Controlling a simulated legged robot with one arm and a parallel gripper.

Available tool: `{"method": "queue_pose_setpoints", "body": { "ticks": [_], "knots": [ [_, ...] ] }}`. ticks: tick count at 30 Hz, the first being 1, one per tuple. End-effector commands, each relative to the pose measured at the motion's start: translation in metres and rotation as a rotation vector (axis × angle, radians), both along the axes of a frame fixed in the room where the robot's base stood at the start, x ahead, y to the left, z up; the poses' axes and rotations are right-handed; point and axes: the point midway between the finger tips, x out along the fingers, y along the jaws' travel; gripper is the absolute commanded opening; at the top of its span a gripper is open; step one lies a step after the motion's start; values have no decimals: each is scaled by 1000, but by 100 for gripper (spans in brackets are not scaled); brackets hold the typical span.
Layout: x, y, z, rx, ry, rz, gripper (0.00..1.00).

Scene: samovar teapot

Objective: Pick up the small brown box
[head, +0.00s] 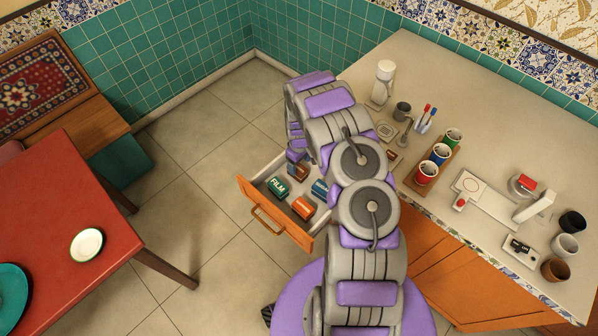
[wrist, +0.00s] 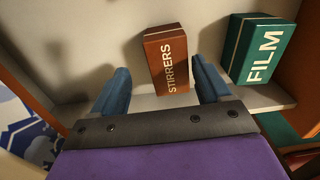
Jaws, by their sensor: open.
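The small brown box (wrist: 166,62), lettered STIRRERS, stands in the open drawer (head: 249,188). In the wrist view it lies between and just beyond my gripper's two blue fingers, with gaps on both sides. In the head view a bit of the brown box (head: 302,172) shows beside my gripper (head: 294,165), which partly hides it. My gripper (wrist: 161,68) is open and empty, reaching down into the drawer.
A green FILM box (wrist: 258,50) stands close to the right finger in the wrist view. An orange box (head: 303,208) and a blue box (head: 320,189) share the drawer. The counter (head: 420,65) with cups and canisters is at the right; a red table (head: 60,210) is at the left.

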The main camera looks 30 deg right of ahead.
Motion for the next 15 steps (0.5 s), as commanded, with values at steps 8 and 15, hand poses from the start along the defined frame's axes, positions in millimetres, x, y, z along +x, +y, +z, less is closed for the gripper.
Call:
{"method": "queue_pose_setpoints", "body": {
  "ticks": [8, 15],
  "knots": [
    [-2, 4, -41, 0, 2, 1, 77],
    [-2, 2, -47, 2, 2, 1, 77]
  ]
}}
